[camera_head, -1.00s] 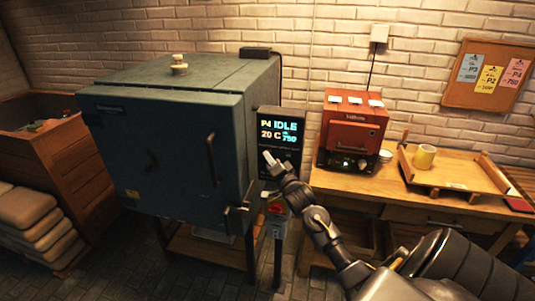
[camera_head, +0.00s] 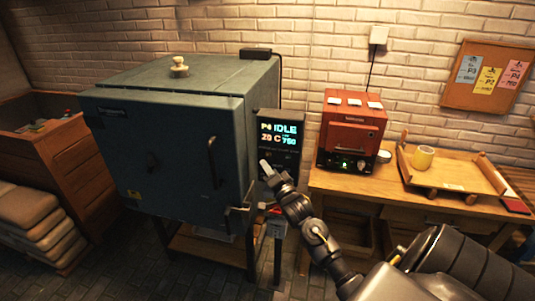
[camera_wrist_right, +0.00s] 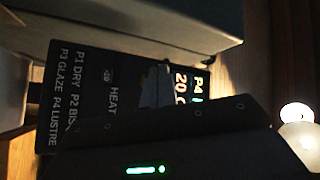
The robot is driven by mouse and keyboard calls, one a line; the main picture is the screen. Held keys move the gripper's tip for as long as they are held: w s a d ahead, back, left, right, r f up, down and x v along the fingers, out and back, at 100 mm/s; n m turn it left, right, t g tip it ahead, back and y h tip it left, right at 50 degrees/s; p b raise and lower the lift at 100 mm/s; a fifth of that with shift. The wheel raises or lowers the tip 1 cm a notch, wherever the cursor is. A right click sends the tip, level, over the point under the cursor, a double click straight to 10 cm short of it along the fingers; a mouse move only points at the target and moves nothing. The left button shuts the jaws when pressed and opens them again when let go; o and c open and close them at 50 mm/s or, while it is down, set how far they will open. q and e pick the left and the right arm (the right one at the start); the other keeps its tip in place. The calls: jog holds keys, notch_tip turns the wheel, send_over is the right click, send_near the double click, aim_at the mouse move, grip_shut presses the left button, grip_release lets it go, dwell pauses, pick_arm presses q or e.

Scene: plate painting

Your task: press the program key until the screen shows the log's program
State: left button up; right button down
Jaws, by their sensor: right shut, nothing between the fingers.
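The kiln's control panel (camera_head: 279,148) stands at the right side of the blue-grey kiln (camera_head: 165,135). Its screen (camera_head: 279,133) reads P4 IDLE, 20 C and a smaller figure around 700 that is blurred. My right gripper (camera_head: 265,168) is shut and empty, its pale tips at the panel's lower left edge; contact cannot be told. In the right wrist view the panel (camera_wrist_right: 65,100) carries a HEAT label and a list: P1 DRY, P2 BIS..., P3 GLAZE, P4 LUSTRE. My gripper (camera_wrist_right: 155,85) hides part of it there; no program key is clearly visible. My left gripper is out of view.
A red machine (camera_head: 351,132) stands on the wooden table (camera_head: 350,190). A pinboard (camera_head: 488,75) carries cards, including ones marked P3 and P2.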

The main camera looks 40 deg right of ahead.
jog(key=shift+s+a+p, duration=0.4)
jog(key=shift+s+a, duration=0.3)
jog(key=shift+a, duration=0.3)
